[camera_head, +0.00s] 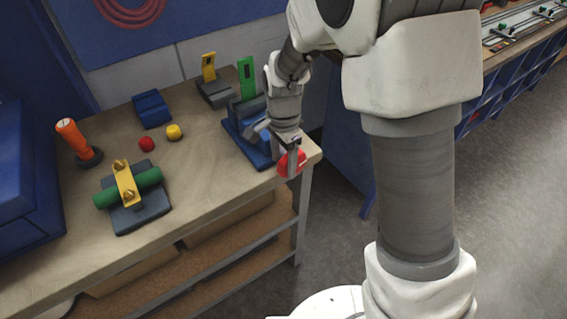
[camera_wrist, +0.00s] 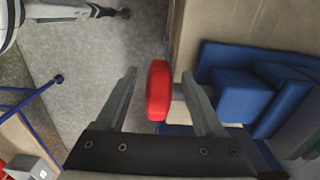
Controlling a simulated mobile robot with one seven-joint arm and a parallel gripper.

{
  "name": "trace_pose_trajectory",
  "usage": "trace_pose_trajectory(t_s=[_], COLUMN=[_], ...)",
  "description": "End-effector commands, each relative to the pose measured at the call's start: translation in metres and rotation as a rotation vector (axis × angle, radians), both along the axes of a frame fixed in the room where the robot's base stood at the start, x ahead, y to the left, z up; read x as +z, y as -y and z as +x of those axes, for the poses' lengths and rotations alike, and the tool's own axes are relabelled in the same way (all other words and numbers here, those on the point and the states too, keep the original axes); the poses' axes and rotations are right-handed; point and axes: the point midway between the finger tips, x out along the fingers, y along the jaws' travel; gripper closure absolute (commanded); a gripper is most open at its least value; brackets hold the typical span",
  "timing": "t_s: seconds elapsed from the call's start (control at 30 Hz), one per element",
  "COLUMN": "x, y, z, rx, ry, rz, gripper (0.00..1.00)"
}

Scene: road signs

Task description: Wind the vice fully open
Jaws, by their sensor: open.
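The vice (camera_head: 246,138) is blue with grey parts and stands at the right end of the workbench; my arm hides part of it. Its red handle (camera_head: 291,162) sticks out past the bench's front right edge. In the wrist view the red handle (camera_wrist: 159,90) lies between my gripper's two fingers, with a grey shaft running from it towards the blue vice body (camera_wrist: 245,93). My gripper (camera_wrist: 160,88) is open, with a gap visible on the left of the handle. In the head view my gripper (camera_head: 290,150) is at the handle. Whether the right finger touches the shaft I cannot tell.
On the workbench (camera_head: 203,170) are an orange-handled tool (camera_head: 72,135), a green cylinder under a yellow clamp (camera_head: 126,184), a red ball (camera_head: 147,144), a yellow piece (camera_head: 174,132) and a blue block (camera_head: 151,109). The floor (camera_head: 500,200) beyond the bench's right end is clear.

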Motion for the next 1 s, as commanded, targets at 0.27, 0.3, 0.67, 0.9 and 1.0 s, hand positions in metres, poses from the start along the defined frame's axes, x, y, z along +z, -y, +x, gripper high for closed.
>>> trace_pose_trajectory(t_s=[0.27, 0.3, 0.67, 0.9, 1.0], x=[-0.017, -0.017, -0.016, -0.016, -0.016], y=[0.0, 0.0, 0.0, 0.0, 0.0], z=[0.0, 0.0, 0.0, 0.0, 0.0], rx=[0.0, 0.0, 0.0, 0.0, 0.0], ry=[-0.001, -0.001, 0.0, 0.0, 0.0], rz=[0.0, 0.0, 0.0, 0.0, 0.0], gripper=[0.3, 0.3, 0.64, 1.0, 1.0])
